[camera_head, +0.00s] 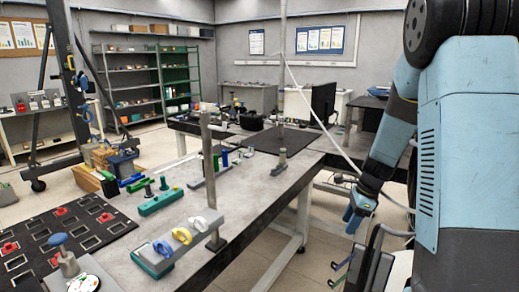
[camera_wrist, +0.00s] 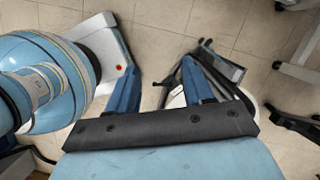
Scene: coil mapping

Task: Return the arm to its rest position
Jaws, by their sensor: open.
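My blue arm hangs bent at the right side of the head view, with its forearm pointing down. My gripper (camera_head: 353,216) is at its lower end, off the right side of the workbench (camera_head: 262,215) and below the level of its top. In the wrist view my gripper (camera_wrist: 160,82) shows two blue fingers set apart, with nothing held between them. The fingers point toward the tiled floor (camera_wrist: 165,25).
A black slotted board (camera_head: 85,238) lies at left. A dark frame (camera_head: 370,265) stands below my gripper. Shelves (camera_head: 135,85) line the back wall.

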